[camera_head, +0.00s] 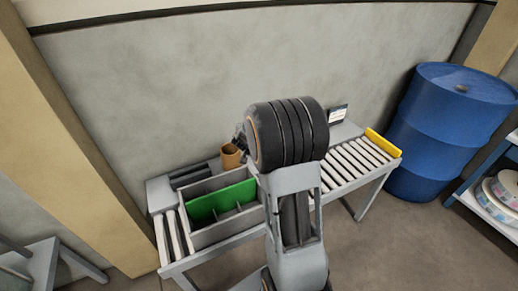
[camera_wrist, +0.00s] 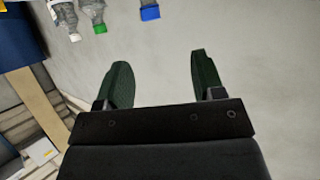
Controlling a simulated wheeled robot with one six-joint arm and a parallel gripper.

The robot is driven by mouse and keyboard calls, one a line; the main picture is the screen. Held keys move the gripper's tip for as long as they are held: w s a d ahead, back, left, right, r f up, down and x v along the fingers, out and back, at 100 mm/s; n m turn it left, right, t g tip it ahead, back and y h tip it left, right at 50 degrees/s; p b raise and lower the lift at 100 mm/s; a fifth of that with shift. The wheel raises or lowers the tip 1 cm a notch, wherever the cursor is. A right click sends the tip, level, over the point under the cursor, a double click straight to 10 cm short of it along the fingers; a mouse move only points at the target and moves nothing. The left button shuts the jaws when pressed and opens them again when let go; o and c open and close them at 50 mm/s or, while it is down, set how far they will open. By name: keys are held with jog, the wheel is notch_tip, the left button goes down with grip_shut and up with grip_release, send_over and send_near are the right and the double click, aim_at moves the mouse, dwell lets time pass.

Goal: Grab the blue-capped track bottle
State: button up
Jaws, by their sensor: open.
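The blue-capped bottle shows in the wrist view only as its blue cap (camera_wrist: 149,13) at the top edge, with a little of the clear body above it. The rest is cut off by the frame. My gripper (camera_wrist: 160,75) is open, and nothing is between its two dark green fingers. In this picture the cap lies above the gap between the fingers and apart from them. In the head view my arm hides the gripper, and I cannot make out the bottle there.
A green-capped bottle (camera_wrist: 100,27) and a white-capped bottle (camera_wrist: 73,36) are left of the blue cap. A roller conveyor (camera_head: 345,165) carries a grey crate (camera_head: 228,233) with green inside and a brown cup (camera_head: 231,157). A blue drum (camera_head: 445,130) stands right.

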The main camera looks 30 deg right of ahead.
jog(key=shift+h, duration=0.3)
jog(key=shift+s+d+f+b+x, duration=0.1)
jog(key=shift+s+b+x, duration=0.1)
jog(key=shift+x, duration=2.2)
jog(key=shift+s+d+f+b+x, duration=0.1)
jog(key=shift+b+x, duration=0.15)
jog(key=shift+x, duration=2.1)
jog(key=shift+s+d+f+b+x, duration=0.1)
jog(key=shift+s+b+x, duration=0.1)
jog(key=shift+x, duration=2.2)
grip_shut()
jog(key=shift+r, duration=0.15)
